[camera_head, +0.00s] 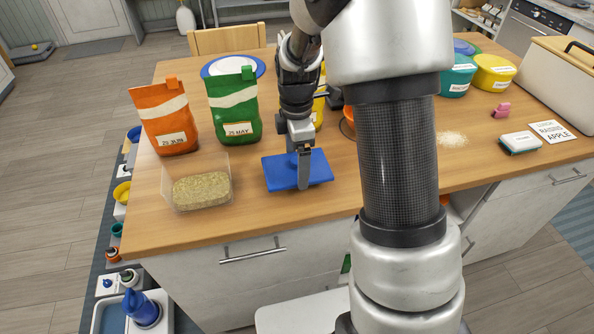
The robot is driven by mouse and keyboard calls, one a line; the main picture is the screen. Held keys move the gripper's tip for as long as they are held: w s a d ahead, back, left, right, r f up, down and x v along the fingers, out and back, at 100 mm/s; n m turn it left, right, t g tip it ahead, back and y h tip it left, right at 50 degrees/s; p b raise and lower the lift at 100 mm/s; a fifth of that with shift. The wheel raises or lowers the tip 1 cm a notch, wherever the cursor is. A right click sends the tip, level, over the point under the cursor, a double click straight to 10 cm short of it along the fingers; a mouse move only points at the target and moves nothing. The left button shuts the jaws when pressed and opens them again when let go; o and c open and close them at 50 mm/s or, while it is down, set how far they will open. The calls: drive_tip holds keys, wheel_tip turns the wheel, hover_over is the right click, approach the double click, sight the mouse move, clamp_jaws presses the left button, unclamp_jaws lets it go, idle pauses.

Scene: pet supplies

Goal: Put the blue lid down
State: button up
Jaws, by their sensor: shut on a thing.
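The blue lid (281,177) is a flat rectangle near the front edge of the wooden table. My gripper (302,184) points down over it and is shut on it near the middle. The lid looks roughly level; I cannot tell whether it touches the tabletop or hangs slightly above it. A clear open tub (200,190) filled with greenish pellets stands just to its left.
An orange bag (164,118) and a green hay bag (235,106) stand behind the tub. Teal (458,77) and yellow (493,73) tubs, a brush (520,143) and a label card (552,132) lie right. My arm hides part of the table (280,217).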

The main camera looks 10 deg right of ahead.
drive_tip(key=shift+f, duration=1.8)
